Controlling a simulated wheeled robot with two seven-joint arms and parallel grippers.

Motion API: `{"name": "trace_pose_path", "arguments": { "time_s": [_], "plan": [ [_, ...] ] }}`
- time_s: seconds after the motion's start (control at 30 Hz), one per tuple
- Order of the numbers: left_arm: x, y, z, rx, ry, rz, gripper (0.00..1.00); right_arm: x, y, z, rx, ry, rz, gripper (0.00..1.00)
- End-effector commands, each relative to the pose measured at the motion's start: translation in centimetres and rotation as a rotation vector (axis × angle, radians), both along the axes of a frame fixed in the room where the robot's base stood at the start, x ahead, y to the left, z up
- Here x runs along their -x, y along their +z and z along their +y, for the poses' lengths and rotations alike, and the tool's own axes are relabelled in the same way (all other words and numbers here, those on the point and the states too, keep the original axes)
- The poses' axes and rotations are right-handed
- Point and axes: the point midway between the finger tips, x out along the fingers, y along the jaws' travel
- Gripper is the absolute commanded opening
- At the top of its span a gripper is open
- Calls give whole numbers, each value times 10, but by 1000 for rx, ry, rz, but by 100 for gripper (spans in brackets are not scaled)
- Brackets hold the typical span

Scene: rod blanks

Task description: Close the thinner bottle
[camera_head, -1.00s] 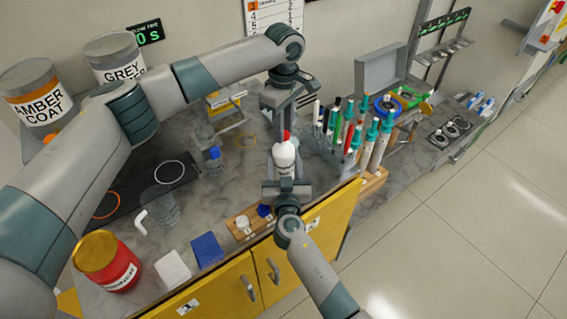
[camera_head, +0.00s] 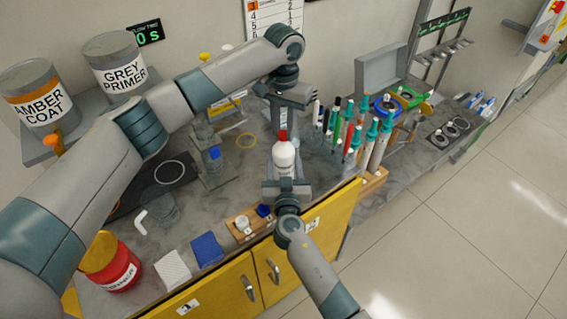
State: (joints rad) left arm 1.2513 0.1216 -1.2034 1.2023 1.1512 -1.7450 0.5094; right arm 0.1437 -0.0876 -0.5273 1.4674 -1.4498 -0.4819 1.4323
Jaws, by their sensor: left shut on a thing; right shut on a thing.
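A white bottle (camera_head: 284,156) stands upright at the middle of the bench's front. A red cap (camera_head: 283,135) sits at its top; I cannot tell whether it is fully seated. My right gripper (camera_head: 285,178) comes from the front and is shut around the lower part of the bottle. My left gripper (camera_head: 283,122) points down from above and is shut on the red cap, its fingertips partly hidden by the wrist and hand.
A wooden block (camera_head: 240,236) with a white and a blue piece stands left of the bottle. Several upright colored rods (camera_head: 350,135) stand close to the right. A clear beaker (camera_head: 160,208), a blue pad (camera_head: 207,250) and a red tin (camera_head: 112,262) are at left.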

Motion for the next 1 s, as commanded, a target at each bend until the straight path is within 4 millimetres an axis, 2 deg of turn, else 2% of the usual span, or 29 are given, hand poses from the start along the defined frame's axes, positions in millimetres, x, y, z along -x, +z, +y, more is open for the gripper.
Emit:
{"name": "trace_pose_path", "arguments": {
  "time_s": [1.0],
  "plan": [
    [0,-1,0,-1,-1566,2,0,0,0,0,-1,0,1,0]
  ]
}}
